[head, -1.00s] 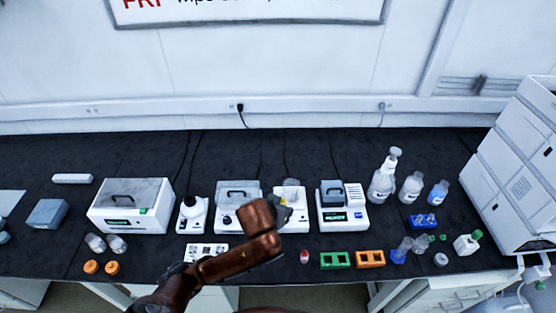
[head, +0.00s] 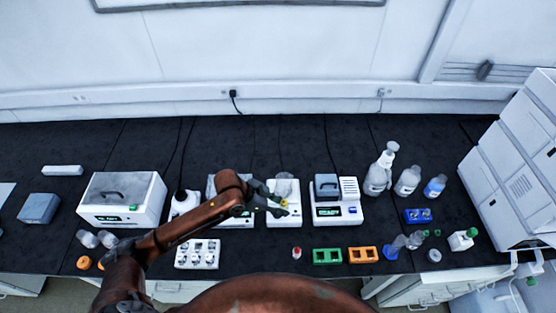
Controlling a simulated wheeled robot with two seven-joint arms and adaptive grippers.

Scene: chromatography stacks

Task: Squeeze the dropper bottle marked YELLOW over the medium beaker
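My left gripper (head: 277,207) is in the middle of the head view, at the end of the brown arm from the left. It appears shut on a small item with a yellow end (head: 284,203), which looks like the YELLOW dropper bottle; its marking is too small to read. A clear beaker (head: 289,184) stands on a white bench device (head: 284,219), just behind the gripper. It looks like the medium beaker, partly hidden by the gripper. The gripper is in front of the beaker, and I cannot tell its height over the rim. My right gripper is out of view.
A small red-topped bottle (head: 297,253) stands in front, near green (head: 327,256) and orange (head: 362,255) racks. A white holder (head: 198,262) lies below my arm. Bottles (head: 378,178) stand at the back right.

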